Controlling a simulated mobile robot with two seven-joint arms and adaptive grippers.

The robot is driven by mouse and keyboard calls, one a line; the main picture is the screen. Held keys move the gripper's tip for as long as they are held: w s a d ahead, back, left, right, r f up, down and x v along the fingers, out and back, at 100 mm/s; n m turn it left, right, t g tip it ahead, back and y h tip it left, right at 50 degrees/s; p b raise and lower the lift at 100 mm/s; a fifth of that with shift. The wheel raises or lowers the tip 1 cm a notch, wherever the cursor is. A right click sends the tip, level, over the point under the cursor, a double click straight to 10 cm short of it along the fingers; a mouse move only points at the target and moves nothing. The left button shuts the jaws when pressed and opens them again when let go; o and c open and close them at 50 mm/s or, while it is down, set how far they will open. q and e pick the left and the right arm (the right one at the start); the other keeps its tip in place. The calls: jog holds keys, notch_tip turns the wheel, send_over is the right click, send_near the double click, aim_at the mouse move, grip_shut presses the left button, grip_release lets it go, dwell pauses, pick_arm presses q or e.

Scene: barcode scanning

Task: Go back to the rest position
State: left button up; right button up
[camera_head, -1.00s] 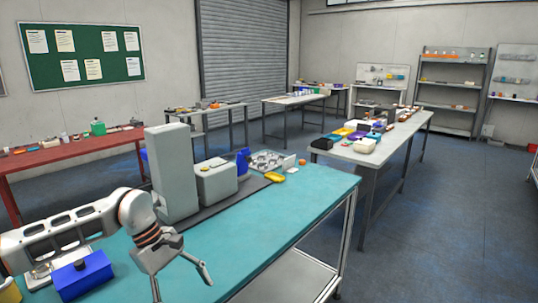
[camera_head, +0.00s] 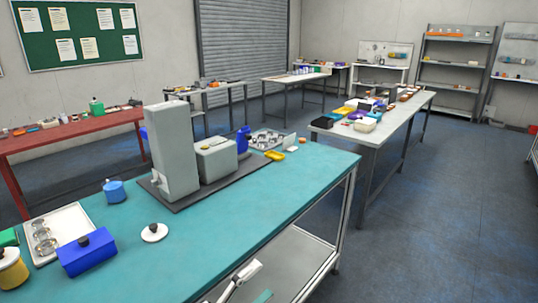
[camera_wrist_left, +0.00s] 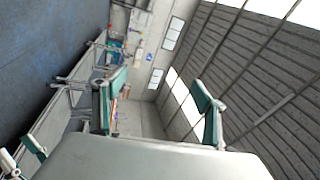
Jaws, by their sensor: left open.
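My left gripper (camera_head: 252,283) is at the bottom edge of the head view, low in front of the teal table (camera_head: 290,180). Only part of it shows there; most of the arm is out of frame. In the left wrist view the two fingers of my left gripper (camera_wrist_left: 158,100) are spread wide with nothing between them. The wrist view is tilted and looks across the room to walls and roof.
On the teal table stand a grey machine (camera_head: 172,150), a blue box (camera_head: 86,256), a blue pot (camera_head: 114,192), a white round lid (camera_head: 154,232) and a tray (camera_head: 58,222). The table's right front is clear. A lower shelf (camera_head: 290,265) lies under it.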

pick_arm(q)
jog(key=s+a+f+n+t+y, duration=0.1)
jog(key=s+a+f+n+y, duration=0.3)
jog(key=a+f+n+y, duration=0.7)
jog(key=s+a+f+n+g+y, duration=0.1)
jog(key=s+a+f+n, duration=0.3)
jog(key=f, duration=0.4)
jog(key=s+a+f+n+g, duration=0.3)
jog(key=s+a+f+n, duration=0.1)
jog(key=s+f+n, duration=0.3)
jog(key=shift+s+f+y, duration=0.4)
jog(key=shift+s+f, duration=0.2)
jog(key=shift+s, duration=0.35)
